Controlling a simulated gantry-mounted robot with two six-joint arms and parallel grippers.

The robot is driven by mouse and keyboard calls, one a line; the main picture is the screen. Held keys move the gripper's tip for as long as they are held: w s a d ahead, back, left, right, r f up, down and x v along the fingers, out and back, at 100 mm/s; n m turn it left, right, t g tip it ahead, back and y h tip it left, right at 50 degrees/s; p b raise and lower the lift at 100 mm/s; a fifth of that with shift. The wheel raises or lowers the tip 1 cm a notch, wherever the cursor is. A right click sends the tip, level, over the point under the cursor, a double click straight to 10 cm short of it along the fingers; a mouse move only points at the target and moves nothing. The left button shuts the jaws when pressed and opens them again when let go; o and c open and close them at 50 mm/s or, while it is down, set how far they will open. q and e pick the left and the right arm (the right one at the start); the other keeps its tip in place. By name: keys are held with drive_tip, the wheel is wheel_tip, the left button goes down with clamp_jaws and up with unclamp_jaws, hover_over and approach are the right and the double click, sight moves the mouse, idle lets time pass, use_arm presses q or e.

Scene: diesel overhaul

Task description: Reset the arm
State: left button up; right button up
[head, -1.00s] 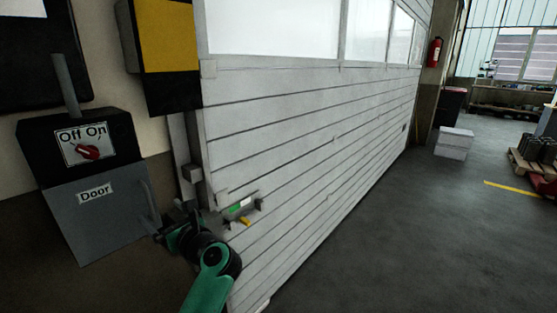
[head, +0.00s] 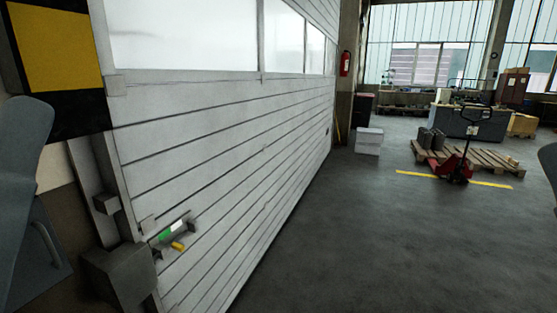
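Neither of my grippers shows in the head view. Grey rounded shapes at the left edge and the right edge are probably my own arm links. The left one covers the place of the door switch box, so its Off/On knob is hidden. Part of a grey panel with a handle (head: 50,248) shows beside it, low at the left. The white sectional door (head: 230,150) is down, with a latch (head: 172,233) in green, white and yellow near its lower left.
A grey box (head: 122,277) sits by the door's left edge. White boxes (head: 369,142) and a fire extinguisher (head: 345,63) are past the door's far end. A red pallet truck (head: 455,168) stands by a loaded wooden pallet (head: 492,163). The floor (head: 370,240) ahead is clear.

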use_arm(q)
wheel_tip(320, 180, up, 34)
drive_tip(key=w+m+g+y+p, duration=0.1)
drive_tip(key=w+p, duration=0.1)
drive_tip(key=p, duration=3.4)
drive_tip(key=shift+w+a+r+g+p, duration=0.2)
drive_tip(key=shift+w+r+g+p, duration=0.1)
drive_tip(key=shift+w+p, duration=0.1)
